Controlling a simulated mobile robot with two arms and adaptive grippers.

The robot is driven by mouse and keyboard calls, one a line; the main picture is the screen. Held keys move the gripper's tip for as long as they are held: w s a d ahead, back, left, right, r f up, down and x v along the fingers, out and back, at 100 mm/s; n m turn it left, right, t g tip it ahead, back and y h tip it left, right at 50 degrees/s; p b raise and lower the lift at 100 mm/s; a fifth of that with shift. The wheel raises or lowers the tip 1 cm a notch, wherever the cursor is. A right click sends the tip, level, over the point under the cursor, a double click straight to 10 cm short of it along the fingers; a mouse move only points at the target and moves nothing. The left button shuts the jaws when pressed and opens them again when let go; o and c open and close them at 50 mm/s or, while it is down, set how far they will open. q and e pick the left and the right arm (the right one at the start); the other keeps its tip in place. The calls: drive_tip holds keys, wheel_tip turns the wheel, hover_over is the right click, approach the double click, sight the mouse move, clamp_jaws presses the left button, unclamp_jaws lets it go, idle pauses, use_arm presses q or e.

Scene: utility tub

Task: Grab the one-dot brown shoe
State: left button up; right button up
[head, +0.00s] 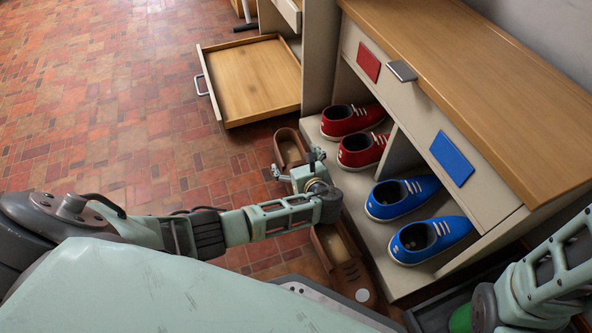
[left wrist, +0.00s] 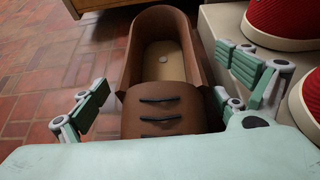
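A brown shoe (head: 290,147) stands on the tiled floor beside the shelf, partly hidden by my left gripper (head: 297,163) in the head view. In the left wrist view this brown shoe (left wrist: 165,25) shows one pale dot (left wrist: 163,59) on its insole. Its dark-laced front is nearest that camera. My left gripper (left wrist: 163,88) is open, with fingers on both sides of the shoe and nothing gripped. A second brown shoe (head: 338,250) lies nearer my body, partly covered by my left arm; I cannot tell its dots. My right arm enters at the lower right; its gripper is out of view.
Two red shoes (head: 352,119) and two blue shoes (head: 402,197) stand on the low shelf (head: 385,268) at the right. An open wooden drawer (head: 257,77) juts out beyond the brown shoe. The tiled floor (head: 110,120) at left is clear.

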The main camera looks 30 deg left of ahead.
use_arm(q)
drive_tip(key=c, duration=1.5)
drive_tip(key=shift+o, duration=0.2)
